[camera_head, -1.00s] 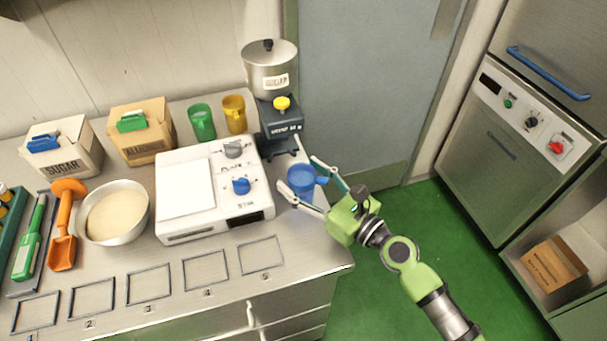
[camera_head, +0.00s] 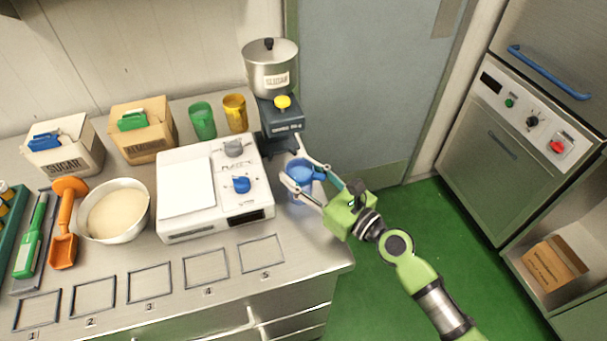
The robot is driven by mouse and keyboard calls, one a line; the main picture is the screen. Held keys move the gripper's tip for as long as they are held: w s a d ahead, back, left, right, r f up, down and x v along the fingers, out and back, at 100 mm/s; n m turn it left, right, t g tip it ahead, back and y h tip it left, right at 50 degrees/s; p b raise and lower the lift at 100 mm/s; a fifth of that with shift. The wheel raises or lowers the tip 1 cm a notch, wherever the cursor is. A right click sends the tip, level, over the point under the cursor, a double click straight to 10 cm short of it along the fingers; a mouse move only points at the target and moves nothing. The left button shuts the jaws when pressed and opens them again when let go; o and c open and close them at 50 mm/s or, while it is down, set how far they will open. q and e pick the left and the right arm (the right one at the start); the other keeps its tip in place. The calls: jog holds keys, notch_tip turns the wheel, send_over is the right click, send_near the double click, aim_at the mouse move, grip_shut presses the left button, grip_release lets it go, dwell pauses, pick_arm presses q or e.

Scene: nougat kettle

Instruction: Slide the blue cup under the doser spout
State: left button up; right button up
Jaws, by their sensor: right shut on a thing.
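The blue cup (camera_head: 300,174) stands upright on the steel counter, just in front of the doser (camera_head: 281,122). The doser has a steel hopper labelled SUGAR, a dark body and a yellow button. Its spout is hard to make out; the cup is close to the front of the dark base. My right gripper (camera_head: 304,177) reaches in from the right and is shut on the blue cup, one finger on each side. My left gripper is not in view.
A white hotplate (camera_head: 184,222) with knobs stands just left of the cup. Green (camera_head: 202,121) and yellow (camera_head: 235,113) cups stand behind it. Numbered outlines along the counter front are empty.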

aim_at(296, 164)
jog(key=shift+w+a, duration=0.5)
jog(key=shift+w, duration=0.4)
jog(key=shift+w+a, duration=0.45)
jog(key=shift+w, duration=0.4)
jog(key=shift+w+a+b, duration=0.15)
jog(key=shift+w+a, duration=0.1)
jog(key=shift+w, duration=0.55)
jog(key=shift+w+a+b, duration=0.1)
jog(key=shift+w+a, duration=0.15)
jog(key=shift+w, duration=0.5)
jog(key=shift+w+a+b, duration=0.15)
jog(key=shift+w+a, duration=0.1)
jog(key=shift+w, duration=0.55)
jog(key=shift+w, duration=0.2)
jog(key=shift+w+a+b, duration=0.2)
jog(key=shift+w, duration=0.3)
jog(key=shift+w+a+b, duration=0.2)
jog(key=shift+w, duration=0.3)
jog(key=o, duration=1.2)
